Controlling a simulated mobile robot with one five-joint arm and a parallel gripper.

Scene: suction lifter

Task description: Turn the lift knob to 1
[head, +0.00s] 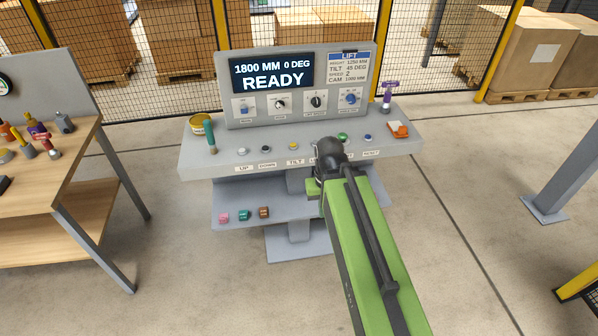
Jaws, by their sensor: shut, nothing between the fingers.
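The grey control console (200,160) stands in the middle of the head view with an upright panel. The panel holds a row of small controls. The third from the left, a black knob (316,101), seems to have a lift label under it, but the print is too small to be sure. Its pointer setting cannot be read. Another black knob (280,104) is to its left and a blue control (350,98) to its right. My green arm reaches up from the lower right to the console's front edge. Its black joint hides my gripper and part of the button row.
The screen (272,76) reads 1800 MM, 0 DEG, READY. A yellow tin (200,125), a teal-handled tool (211,137) and a purple tool (387,97) stand on the console. A wooden workbench (85,135) is at left.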

